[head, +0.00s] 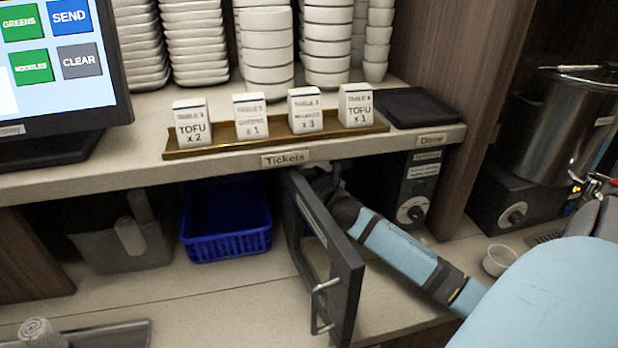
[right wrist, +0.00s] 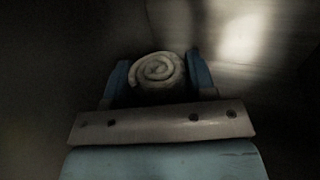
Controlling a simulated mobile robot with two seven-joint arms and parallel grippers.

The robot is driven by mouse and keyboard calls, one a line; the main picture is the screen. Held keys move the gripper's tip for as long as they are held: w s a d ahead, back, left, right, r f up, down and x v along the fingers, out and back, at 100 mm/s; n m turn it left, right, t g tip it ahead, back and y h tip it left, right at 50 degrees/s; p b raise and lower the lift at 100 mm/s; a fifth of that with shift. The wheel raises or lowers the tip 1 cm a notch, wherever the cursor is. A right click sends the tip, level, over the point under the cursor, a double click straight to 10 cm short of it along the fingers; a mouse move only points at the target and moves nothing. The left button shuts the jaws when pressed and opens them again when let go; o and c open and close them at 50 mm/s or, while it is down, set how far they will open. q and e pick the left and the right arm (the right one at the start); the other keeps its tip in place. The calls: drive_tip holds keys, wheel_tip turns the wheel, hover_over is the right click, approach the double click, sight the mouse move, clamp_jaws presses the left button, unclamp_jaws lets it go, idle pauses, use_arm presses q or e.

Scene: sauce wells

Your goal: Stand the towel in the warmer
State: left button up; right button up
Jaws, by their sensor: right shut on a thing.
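My right gripper (right wrist: 158,82) is shut on a rolled pale towel (right wrist: 158,68), whose spiral end shows between the two blue fingers. Dark interior surrounds it in the right wrist view. In the head view my right arm reaches into the warmer (head: 418,185) under the counter, behind its open, dark-framed door (head: 350,262). The door hides most of the inside, and the held towel is hidden there. I cannot tell whether the towel touches the warmer's floor. My left gripper is not in view.
Another rolled towel (head: 40,332) is at the lower left, by a dark tray (head: 110,335). A blue basket (head: 228,245) is left of the door. A ticket rail (head: 222,143) sits on the counter above. A small white bowl (head: 498,260) stands right of my forearm.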

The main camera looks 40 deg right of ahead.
drive_tip(key=o, duration=0.9)
drive_tip(key=shift+f, duration=0.15)
drive_tip(key=shift+o, duration=0.4)
drive_tip(key=shift+r, duration=0.2)
drive_tip(key=shift+s+f, duration=0.15)
drive_tip(key=shift+s, duration=0.2)
drive_tip(key=s, duration=0.3)
drive_tip(key=s+a, duration=0.1)
drive_tip(key=s, duration=0.3)
drive_tip(key=s+a, duration=0.1)
drive_tip(key=s, duration=0.3)
drive_tip(key=shift+s, duration=0.1)
